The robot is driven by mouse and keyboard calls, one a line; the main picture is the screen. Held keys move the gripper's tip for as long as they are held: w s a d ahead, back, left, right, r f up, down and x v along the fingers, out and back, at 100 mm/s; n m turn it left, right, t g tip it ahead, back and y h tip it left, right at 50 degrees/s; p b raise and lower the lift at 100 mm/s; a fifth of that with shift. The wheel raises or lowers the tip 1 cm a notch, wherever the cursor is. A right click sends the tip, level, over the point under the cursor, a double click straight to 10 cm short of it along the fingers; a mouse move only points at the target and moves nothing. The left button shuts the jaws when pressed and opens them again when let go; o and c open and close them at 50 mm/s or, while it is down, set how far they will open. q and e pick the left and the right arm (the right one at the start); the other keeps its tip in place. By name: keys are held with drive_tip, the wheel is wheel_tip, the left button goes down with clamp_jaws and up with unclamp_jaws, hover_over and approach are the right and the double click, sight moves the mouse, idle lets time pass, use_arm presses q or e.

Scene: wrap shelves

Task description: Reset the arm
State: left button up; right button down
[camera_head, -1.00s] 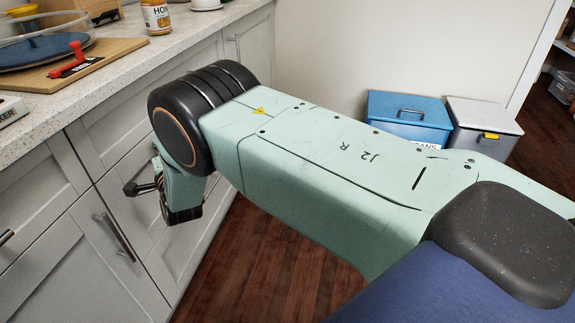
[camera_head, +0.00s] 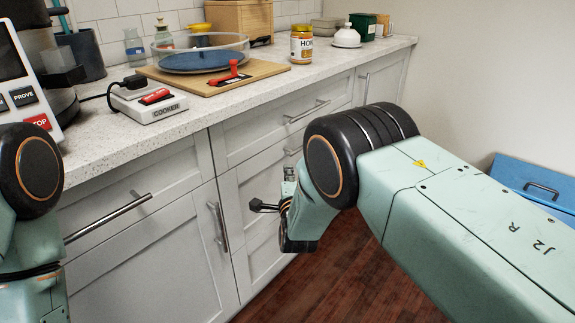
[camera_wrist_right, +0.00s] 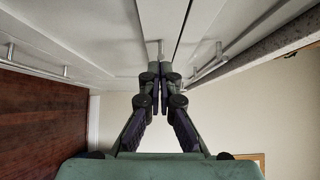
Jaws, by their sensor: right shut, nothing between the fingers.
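My right arm reaches in from the right in the head view, with its elbow bent in front of the cabinet fronts. Its gripper is mostly hidden there behind the arm's black joint. In the right wrist view my right gripper (camera_wrist_right: 160,73) shows clearly. Its two fingers meet at the tips, shut with nothing between them. Its tips point towards the pale cabinet fronts and a handle; I cannot tell the gap. Part of my left arm stands at the left edge of the head view; its gripper is out of frame.
A speckled counter (camera_head: 210,105) bears a cooker switch box (camera_head: 148,104), a wooden board (camera_head: 262,76), a glass dish (camera_head: 200,58) and a honey jar (camera_head: 301,47). Drawers and doors with bar handles (camera_head: 307,111) line the front. A blue bin (camera_head: 530,178) stands at right. Wooden floor (camera_head: 340,285) shows below.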

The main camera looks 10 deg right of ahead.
drive_tip(key=s+a+p, duration=0.1)
drive_tip(key=s+p, duration=0.1)
drive_tip(key=s, duration=0.4)
drive_tip(key=shift+s+f, duration=0.2)
drive_tip(key=shift+s, duration=0.15)
